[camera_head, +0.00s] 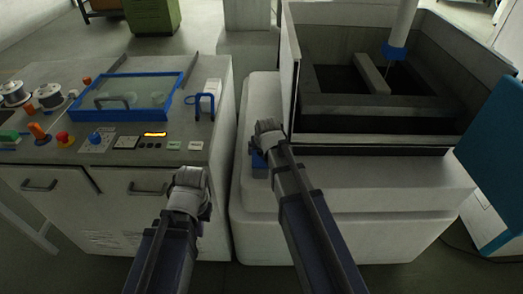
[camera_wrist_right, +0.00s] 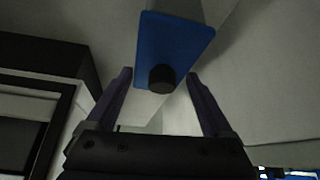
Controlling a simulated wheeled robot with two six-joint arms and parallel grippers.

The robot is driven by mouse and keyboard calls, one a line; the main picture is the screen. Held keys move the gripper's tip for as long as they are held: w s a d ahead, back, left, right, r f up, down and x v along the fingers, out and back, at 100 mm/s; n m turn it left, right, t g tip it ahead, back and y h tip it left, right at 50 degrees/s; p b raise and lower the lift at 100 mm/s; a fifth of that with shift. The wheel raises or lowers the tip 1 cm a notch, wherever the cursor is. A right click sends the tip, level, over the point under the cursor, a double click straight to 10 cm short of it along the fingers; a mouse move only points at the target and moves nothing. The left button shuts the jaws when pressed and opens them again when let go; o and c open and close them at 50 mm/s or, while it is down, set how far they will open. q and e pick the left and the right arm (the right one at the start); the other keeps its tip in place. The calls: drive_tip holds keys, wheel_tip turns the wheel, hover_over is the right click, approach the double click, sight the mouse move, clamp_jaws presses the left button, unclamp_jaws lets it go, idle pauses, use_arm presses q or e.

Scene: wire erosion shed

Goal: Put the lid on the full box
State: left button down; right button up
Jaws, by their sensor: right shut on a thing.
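A blue plate with a black knob (camera_wrist_right: 172,45), which looks like the lid, is between the fingers of my right gripper (camera_wrist_right: 158,85) in the right wrist view. My right gripper is shut on it. In the head view, a small part of the blue lid (camera_head: 257,162) shows beside my right gripper (camera_head: 268,138), at the left front of the white machine. My left gripper (camera_head: 190,183) is in front of the left cabinet; its fingers are hidden by the wrist. I cannot make out a full box for certain.
The left cabinet top (camera_head: 200,150) carries a blue-framed clear panel (camera_head: 130,95), a blue bracket (camera_head: 203,105), spools (camera_head: 49,95) and several control knobs. A dark open tank (camera_head: 375,105) stands on the white machine (camera_head: 350,210). A narrow gap separates cabinet and machine.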

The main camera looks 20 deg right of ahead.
drive_tip(key=shift+f, duration=0.2)
drive_tip(key=o, duration=1.3)
drive_tip(key=p+v, duration=0.6)
drive_tip(key=v, duration=0.2)
drive_tip(key=shift+p, duration=0.35)
drive_tip(key=shift+f, duration=0.1)
